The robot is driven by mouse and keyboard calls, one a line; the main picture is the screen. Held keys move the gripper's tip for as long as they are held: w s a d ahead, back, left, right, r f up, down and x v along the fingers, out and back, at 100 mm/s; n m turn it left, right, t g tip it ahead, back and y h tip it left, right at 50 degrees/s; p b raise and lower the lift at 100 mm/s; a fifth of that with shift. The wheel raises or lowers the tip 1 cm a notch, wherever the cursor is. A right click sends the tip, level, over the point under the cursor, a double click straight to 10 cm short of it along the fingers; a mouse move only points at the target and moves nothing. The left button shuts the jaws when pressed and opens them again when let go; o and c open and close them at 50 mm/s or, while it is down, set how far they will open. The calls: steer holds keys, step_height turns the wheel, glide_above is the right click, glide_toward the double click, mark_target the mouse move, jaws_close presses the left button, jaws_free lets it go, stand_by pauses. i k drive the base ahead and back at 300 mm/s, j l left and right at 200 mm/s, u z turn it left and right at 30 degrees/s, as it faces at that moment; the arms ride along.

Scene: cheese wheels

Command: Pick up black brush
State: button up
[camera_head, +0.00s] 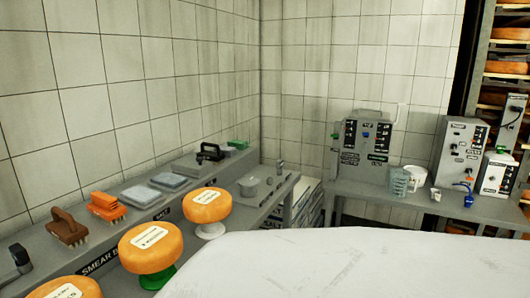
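A black object with a raised handle (209,153), which looks like the black brush, rests at the far end of the raised grey ledge by the tiled wall. Its underside is too small to make out. Another dark object with a handle (20,258) is near the left edge; I cannot tell whether it is a brush. A brown brush (69,229) and an orange brush (106,207) stand bristles down between them. My gripper is not in view.
Grey boxes (141,195) lie on the ledge. Orange cheese wheels (151,246) on stands line the grey counter in front. A small green object (238,144) is beyond the black one. Machines (363,142) stand on the back table.

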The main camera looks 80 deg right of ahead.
mark_target(218, 157)
steer(key=z, duration=1.95)
steer(key=u, duration=2.3)
steer(key=z, duration=2.3)
